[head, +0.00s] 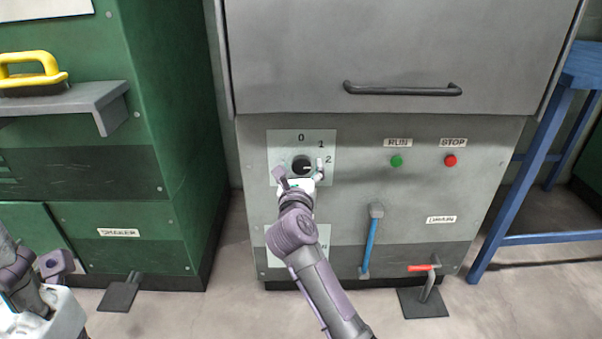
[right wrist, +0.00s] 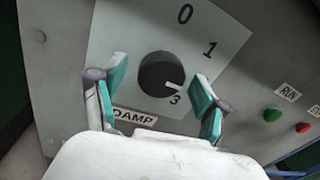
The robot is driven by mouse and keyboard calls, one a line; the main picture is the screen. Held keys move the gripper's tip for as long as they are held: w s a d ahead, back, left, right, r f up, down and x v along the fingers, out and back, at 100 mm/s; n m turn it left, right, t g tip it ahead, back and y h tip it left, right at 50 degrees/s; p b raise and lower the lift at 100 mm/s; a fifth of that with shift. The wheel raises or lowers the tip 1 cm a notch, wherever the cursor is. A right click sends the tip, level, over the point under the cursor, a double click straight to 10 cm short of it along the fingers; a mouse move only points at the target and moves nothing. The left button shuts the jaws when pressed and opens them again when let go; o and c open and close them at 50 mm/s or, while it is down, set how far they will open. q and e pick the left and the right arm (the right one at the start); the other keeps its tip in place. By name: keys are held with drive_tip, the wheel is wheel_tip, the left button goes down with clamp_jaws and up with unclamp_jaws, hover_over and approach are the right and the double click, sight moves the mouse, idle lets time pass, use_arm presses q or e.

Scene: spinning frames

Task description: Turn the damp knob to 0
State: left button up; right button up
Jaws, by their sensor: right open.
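The damp knob (right wrist: 165,73) is a round black dial on a pale square plate (right wrist: 118,40) with a DAMP label (right wrist: 134,117). Its white mark points to the lower right in the right wrist view, away from the 0 (right wrist: 185,13) and the 1 (right wrist: 210,48). In the head view the knob (head: 302,166) has its mark pointing right, toward the 2 side. My right gripper (right wrist: 155,92) is open, with one teal-padded finger on each side of the knob, both apart from it. My left gripper (head: 40,268) is low at the left edge of the head view, partly cut off.
A green cabinet (head: 175,130) stands at left, a blue frame (head: 525,180) at right.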

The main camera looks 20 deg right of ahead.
drive_tip(key=shift+w+d, duration=0.15)
drive_tip(key=shift+w, duration=0.2)
drive_tip(key=shift+c, duration=0.4)
